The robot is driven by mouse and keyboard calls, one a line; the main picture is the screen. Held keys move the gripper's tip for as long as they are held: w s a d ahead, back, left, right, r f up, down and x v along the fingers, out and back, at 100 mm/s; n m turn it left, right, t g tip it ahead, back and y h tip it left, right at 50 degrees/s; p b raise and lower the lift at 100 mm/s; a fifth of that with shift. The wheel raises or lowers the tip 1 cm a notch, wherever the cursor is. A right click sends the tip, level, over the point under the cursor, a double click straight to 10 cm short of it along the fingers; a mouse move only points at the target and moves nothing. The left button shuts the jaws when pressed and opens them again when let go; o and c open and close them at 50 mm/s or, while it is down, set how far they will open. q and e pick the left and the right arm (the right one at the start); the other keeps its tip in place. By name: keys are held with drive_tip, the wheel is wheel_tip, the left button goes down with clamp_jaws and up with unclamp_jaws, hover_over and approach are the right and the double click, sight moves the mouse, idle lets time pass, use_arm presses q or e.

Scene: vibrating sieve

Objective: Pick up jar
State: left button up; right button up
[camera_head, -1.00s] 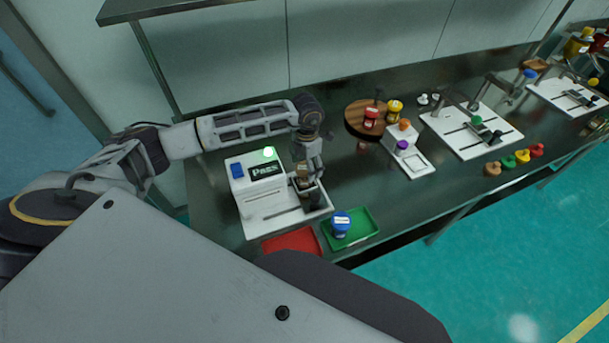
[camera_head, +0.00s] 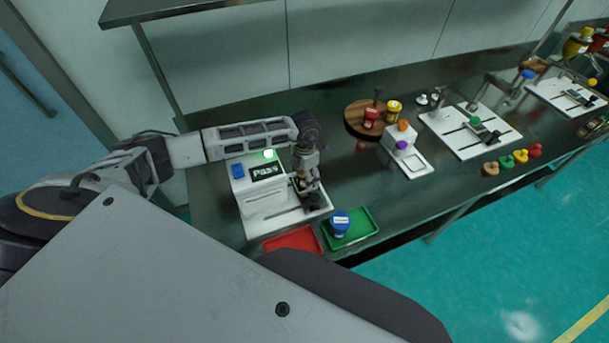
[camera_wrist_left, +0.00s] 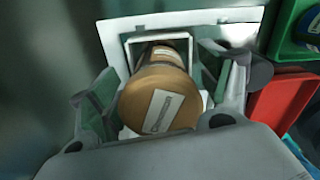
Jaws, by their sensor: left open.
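A jar with a brown lid and a white label (camera_wrist_left: 155,103) sits in the white holder of the sieve machine (camera_head: 262,194), seen from above in the left wrist view. My left gripper (camera_head: 308,188) is over the machine's front right part in the head view and largely hides the jar there. In the left wrist view my left gripper (camera_wrist_left: 160,95) is open, with one finger on each side of the jar. I cannot tell whether the fingers touch it. My right gripper is not in view.
A green tray (camera_head: 367,233) holding a blue-lidded jar (camera_head: 340,221) and a red tray (camera_head: 294,241) lie in front of the machine. A round wooden board (camera_head: 353,121) with jars and a white device (camera_head: 414,165) stand to the right. Bare table lies between.

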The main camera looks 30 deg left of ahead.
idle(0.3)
use_arm(q)
drive_tip(key=c, duration=1.2)
drive_tip(key=shift+r, duration=0.15)
drive_tip(key=shift+c, duration=0.2)
drive_tip(key=shift+r+b, duration=0.7)
drive_tip(key=shift+r, duration=4.2)
